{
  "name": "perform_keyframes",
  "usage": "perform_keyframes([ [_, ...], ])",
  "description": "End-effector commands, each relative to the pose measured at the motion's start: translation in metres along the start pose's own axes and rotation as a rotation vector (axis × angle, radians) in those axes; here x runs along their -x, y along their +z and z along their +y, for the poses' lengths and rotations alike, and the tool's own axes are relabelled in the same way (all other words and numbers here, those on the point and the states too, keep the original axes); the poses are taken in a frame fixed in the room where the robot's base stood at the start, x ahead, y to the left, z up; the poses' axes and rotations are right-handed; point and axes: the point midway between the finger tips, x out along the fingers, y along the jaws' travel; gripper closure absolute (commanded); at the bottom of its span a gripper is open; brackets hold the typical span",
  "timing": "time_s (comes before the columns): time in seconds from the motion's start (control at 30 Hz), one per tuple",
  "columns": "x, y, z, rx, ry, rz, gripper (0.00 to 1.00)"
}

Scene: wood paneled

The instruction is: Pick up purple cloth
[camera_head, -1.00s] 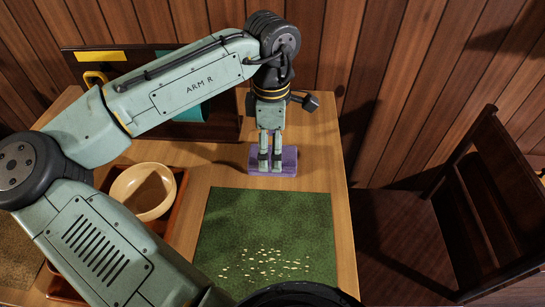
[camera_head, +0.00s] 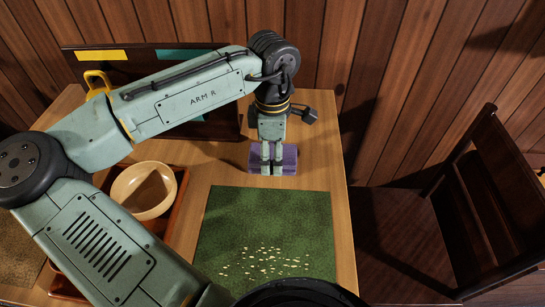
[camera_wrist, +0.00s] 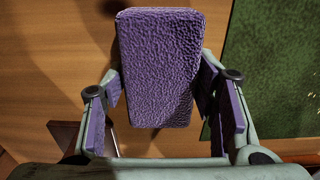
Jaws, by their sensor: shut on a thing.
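The purple cloth (camera_head: 290,160) is a folded, textured rectangular block at the far right part of the wooden table. In the wrist view the cloth (camera_wrist: 160,65) fills the space between the two fingers. My gripper (camera_head: 271,167) points down over the cloth, and its fingers hide the cloth's middle in the head view. In the wrist view my gripper (camera_wrist: 162,95) is shut on the cloth, with one finger at each side. The cloth appears to be at table level; I see no clear gap under it.
A green placemat (camera_head: 300,220) with scattered pale crumbs lies in front of the cloth. A wooden bowl (camera_head: 140,208) stands in a reddish-brown tray (camera_head: 176,212) to the left. A dark chair (camera_head: 480,210) stands right of the table (camera_head: 330,175). A paneled wall (camera_head: 400,60) is close behind.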

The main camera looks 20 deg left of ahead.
Motion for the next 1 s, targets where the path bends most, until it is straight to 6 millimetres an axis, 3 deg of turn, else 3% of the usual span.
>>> perform_keyframes([
  [0.33, 0.000, 0.000, 0.000, 0.000, 0.000, 0.000, 0.79],
  [0.63, 0.006, 0.000, 0.000, 0.000, 0.001, -0.001, 0.79],
  [0.87, 0.033, 0.001, 0.001, -0.001, 0.003, -0.001, 0.79],
  [1.0, 0.035, -0.003, -0.027, -0.002, 0.001, 0.000, 0.79],
])
